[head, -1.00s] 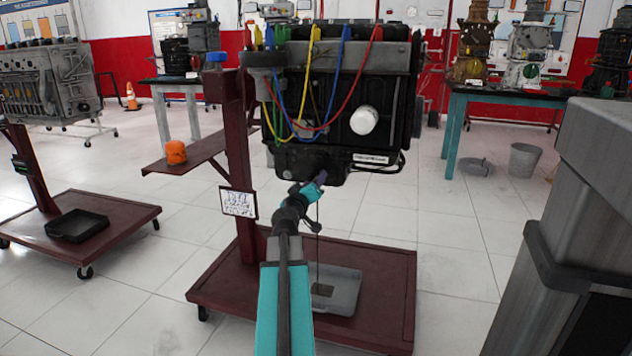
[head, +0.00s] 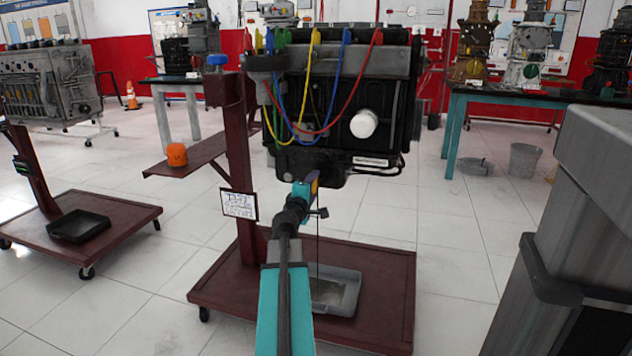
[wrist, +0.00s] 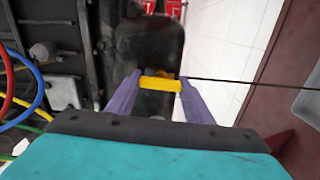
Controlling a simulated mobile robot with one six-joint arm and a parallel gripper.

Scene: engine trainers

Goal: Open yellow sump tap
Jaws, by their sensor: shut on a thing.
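The yellow sump tap (wrist: 160,84) lies crosswise between the two purple fingers of my gripper (wrist: 158,88) in the wrist view, under the dark sump. My gripper is shut on it. In the head view my gripper (head: 311,181) reaches up to the underside of the black engine (head: 330,100), and a bit of yellow shows beside a finger. A thin dark stream (wrist: 240,80) runs from the tap. In the head view it falls to the grey drain tray (head: 350,301) on the stand's base. Liquid lies in the tray.
The maroon engine stand (head: 385,275) carries the engine, with its post on the left. An orange object (head: 176,154) sits on its side shelf. A large grey block (head: 585,220) stands close at right. Coloured cables hang on the engine's front.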

